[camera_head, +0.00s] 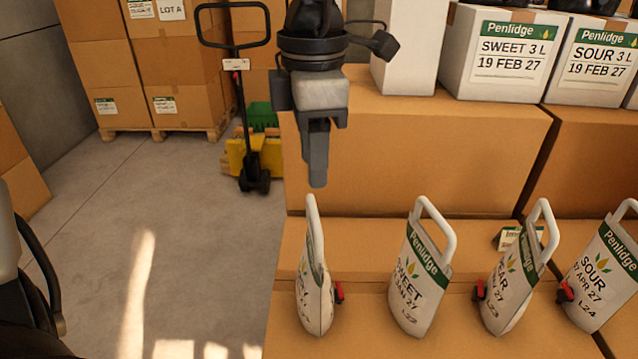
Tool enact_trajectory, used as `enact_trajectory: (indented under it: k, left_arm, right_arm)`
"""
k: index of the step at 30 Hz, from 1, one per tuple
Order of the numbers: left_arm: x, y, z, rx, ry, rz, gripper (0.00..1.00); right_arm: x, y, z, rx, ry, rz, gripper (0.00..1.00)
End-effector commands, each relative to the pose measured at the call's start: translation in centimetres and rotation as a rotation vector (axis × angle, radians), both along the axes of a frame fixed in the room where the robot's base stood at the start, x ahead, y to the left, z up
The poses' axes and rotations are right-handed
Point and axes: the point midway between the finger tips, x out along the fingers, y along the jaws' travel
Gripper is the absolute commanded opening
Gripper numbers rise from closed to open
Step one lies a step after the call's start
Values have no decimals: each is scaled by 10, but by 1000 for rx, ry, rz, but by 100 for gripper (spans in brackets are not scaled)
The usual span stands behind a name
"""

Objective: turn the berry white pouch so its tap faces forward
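The leftmost white pouch (314,285) stands upright on the cardboard boxes. It is turned nearly edge-on, and the print on it is mostly hidden; only an end letter that looks like "Y" shows, which fits berry. Its red tap (339,292) sticks out to the right. Its white loop handle (311,205) points up. My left gripper (318,184) hangs fingers-down just above the handle, seemingly apart from it. I see it side-on with one finger visible, so its opening is hidden. My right gripper is not in view.
To the right stand a SWEET pouch (418,280), a third pouch (512,280) and a SOUR pouch (600,270). Behind them rises a large cardboard box (430,150) with white Penlidge cartons (505,55) on top. A pallet truck (250,155) stands on open floor to the left.

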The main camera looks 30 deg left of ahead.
Motion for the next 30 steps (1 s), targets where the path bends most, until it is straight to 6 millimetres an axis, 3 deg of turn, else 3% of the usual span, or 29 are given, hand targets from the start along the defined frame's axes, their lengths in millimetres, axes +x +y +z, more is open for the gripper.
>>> enact_trajectory:
  k: [26, 27, 30]
  left_arm:
    - [0, 0, 0, -5, -1, 1557, 40]
    - [-1, 0, -18, -2, 2, 1549, 40]
    - [-1, 0, -39, -4, 1, 1545, 40]
  right_arm:
    - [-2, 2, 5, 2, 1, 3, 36]
    - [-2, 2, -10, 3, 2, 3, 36]
    - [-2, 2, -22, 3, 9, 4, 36]
